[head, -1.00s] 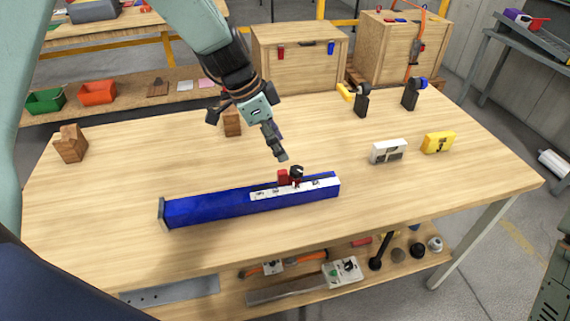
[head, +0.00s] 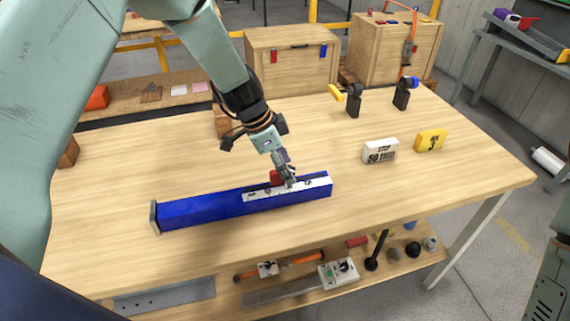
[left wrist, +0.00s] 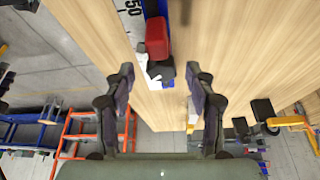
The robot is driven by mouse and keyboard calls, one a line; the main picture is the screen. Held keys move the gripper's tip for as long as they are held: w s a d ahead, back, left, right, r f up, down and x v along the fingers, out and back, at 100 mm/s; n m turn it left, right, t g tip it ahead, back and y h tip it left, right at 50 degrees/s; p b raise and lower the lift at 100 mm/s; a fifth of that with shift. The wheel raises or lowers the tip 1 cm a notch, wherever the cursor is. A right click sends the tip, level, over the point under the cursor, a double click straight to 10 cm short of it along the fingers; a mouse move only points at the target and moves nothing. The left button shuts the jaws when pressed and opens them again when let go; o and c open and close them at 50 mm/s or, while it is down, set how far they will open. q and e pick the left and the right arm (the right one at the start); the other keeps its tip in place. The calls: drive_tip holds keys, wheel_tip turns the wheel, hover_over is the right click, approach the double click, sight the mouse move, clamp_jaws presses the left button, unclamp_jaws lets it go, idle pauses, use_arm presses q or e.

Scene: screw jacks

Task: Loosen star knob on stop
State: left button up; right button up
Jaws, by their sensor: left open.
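A red stop (head: 275,178) sits on the white scale of a long blue bar (head: 205,210) on the table. In the left wrist view the red stop (left wrist: 157,38) shows with a dark star knob (left wrist: 162,70) at its near end. My left gripper (head: 286,182) is at the stop and hides the knob in the head view. In the left wrist view my left gripper (left wrist: 160,98) is open, its fingers apart on either side of the line to the knob, with the knob just beyond the tips. My right gripper is not in view.
A white block marked 50 mm (head: 380,151) and a yellow block (head: 430,141) stand to the right. Two dark stands (head: 353,103) are behind them. Wooden boxes (head: 292,60) stand at the back. The table's front right is clear.

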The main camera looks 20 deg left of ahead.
use_arm(q)
drive_tip(key=shift+a, duration=0.1)
drive_tip(key=shift+w+f, duration=0.1)
drive_tip(key=shift+w, duration=0.05)
drive_tip(key=c, duration=1.1)
drive_tip(key=shift+f+n+t+y+b, duration=0.1)
drive_tip(key=shift+n+t+y+b, duration=0.25)
drive_tip(key=shift+n+b, duration=0.8)
drive_tip(key=shift+c, duration=0.2)
drive_tip(key=shift+s+n+t+b, duration=0.2)
drive_tip(key=shift+n+t+b, duration=0.05)
drive_tip(key=shift+n+b, duration=0.45)
drive_tip(key=shift+n, duration=0.35)
drive_tip(key=shift+y, duration=0.25)
drive_tip(key=o, duration=1.1)
